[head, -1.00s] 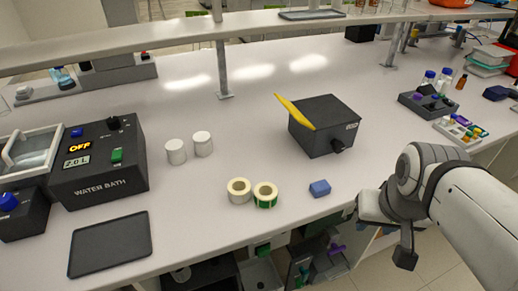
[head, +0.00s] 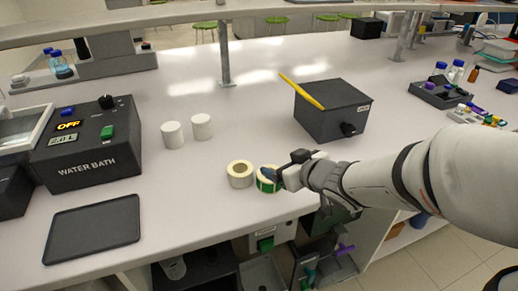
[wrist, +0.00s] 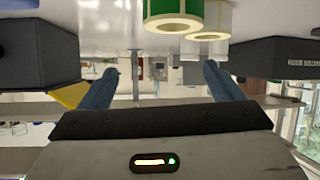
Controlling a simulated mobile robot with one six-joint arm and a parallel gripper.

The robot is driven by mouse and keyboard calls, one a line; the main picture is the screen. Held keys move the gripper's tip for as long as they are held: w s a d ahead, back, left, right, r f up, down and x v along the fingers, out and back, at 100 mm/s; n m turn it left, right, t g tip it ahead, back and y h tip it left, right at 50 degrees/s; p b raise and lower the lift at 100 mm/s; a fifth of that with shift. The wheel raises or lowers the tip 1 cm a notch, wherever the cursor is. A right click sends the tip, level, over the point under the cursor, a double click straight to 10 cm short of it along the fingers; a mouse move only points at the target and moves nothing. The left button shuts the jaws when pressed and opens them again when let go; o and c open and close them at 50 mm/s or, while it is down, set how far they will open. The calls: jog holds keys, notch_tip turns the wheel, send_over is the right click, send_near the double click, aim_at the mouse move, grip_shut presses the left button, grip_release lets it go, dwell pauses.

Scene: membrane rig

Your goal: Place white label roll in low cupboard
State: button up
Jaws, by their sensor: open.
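The white label roll (head: 240,174) stands on the bench near its front edge, a pale ring with a cream core. A green label roll (head: 268,180) stands close at its right, partly hidden by my gripper (head: 276,174). My gripper is open and empty, its blue fingers beside the green roll. In the wrist view, which is upside down, the green roll (wrist: 172,12) and the white roll (wrist: 210,18) show beyond the open gripper (wrist: 163,78). Under the bench front are open low compartments with dark interiors (head: 205,272); I cannot tell which is the low cupboard.
A water bath (head: 85,150) and a dark tray (head: 92,230) are at the left. Two white cylinders (head: 173,134) stand behind the rolls. A dark box (head: 333,112) with a yellow flap is behind my arm. Bench between tray and rolls is clear.

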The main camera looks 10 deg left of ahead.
aim_at(235, 167)
jog(key=a+y, duration=0.1)
jog(key=s+a+f+n+g+y, duration=0.1)
jog(key=a, duration=0.1)
jog(key=s+a+f+b, duration=0.1)
jog(key=a, duration=0.1)
jog(key=shift+f+n+g+y, duration=0.2)
jog(key=shift+n+g+y, duration=0.2)
jog(key=b+x, duration=0.1)
jog(key=x, duration=0.6)
jog(key=shift+s+a+f, duration=0.1)
jog(key=shift+a+f, duration=0.1)
jog(key=shift+c, duration=0.4)
jog(key=c, duration=1.1)
